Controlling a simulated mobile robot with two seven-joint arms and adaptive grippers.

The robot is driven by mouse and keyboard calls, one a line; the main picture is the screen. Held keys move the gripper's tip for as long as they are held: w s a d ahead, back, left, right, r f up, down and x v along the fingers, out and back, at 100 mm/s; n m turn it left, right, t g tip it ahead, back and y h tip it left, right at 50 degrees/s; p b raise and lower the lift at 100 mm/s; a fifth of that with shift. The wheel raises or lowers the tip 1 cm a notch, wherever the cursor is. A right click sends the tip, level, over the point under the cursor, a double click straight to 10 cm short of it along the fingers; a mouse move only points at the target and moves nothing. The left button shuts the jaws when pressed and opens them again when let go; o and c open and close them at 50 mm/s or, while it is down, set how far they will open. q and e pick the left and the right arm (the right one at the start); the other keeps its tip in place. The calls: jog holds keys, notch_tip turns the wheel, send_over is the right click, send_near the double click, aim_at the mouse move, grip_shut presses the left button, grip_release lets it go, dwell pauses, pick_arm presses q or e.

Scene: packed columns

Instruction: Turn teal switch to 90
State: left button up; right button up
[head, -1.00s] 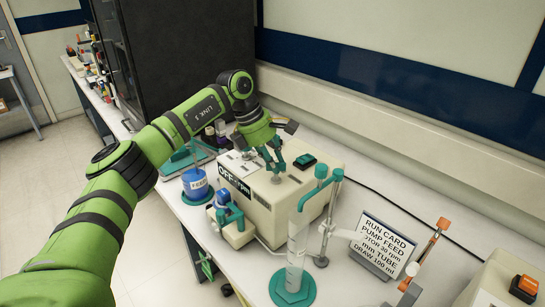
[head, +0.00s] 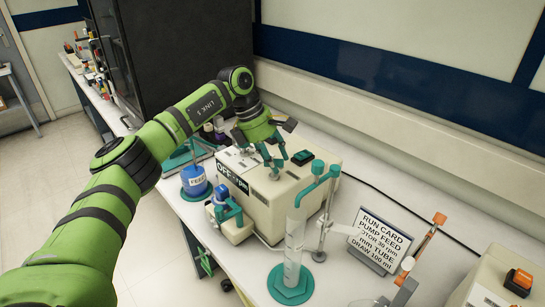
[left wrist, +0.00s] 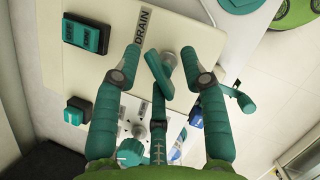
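A cream pump box (head: 300,195) stands on the bench, with a black sign reading "OFF" and "rpm" on its front edge. My left gripper (head: 270,162) is over its top, fingers pointing down. In the left wrist view, a teal lever-shaped switch (left wrist: 157,75) by a grey post lies between the spread fingers of my left gripper (left wrist: 163,75). No finger is clearly closed on it, and contact cannot be told. A "DRAIN" label (left wrist: 143,25) is beside it. In the head view the fingers mostly hide the switch. My right gripper is not in view.
A teal rocker switch (left wrist: 86,35) and a teal knob (left wrist: 131,152) are also near the gripper. A blue feed bottle (head: 195,182) stands left of the pump. A measuring cylinder (head: 292,255), a stand and a run card (head: 380,241) are in front and right.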

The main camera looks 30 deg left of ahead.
pick_arm(q)
jog(key=shift+a, duration=0.1)
jog(key=shift+a+r, duration=0.15)
jog(key=v, duration=1.1)
jog(key=shift+r, duration=0.35)
jog(key=shift+s, duration=0.1)
